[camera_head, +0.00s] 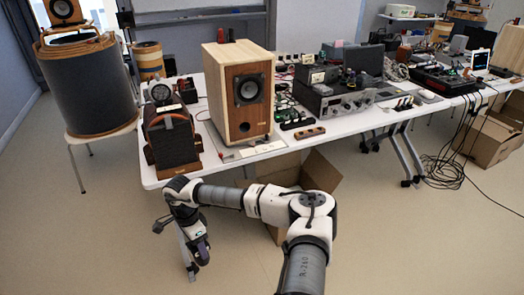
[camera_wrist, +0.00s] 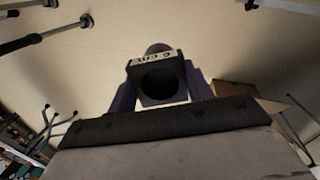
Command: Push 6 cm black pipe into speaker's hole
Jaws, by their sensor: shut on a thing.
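In the wrist view, a black pipe (camera_wrist: 160,82) with a round opening and a white "6 cm" label sits between the purple fingers of my gripper (camera_wrist: 160,95), which is shut on it. In the head view, my gripper (camera_head: 200,250) hangs low in front of the table's left end, below the tabletop; the pipe is hard to make out there. The wooden speaker (camera_head: 212,88) stands upright on the table, right of and above my gripper, apart from it. Its front shows a dark round driver (camera_head: 249,90).
The white table (camera_head: 153,179) also holds a black device (camera_head: 170,140) at its left end and electronics (camera_head: 335,95) to the right. An open cardboard box (camera_head: 318,172) stands under the front edge. A large dark cylinder (camera_head: 88,85) stands left. The floor in front is clear.

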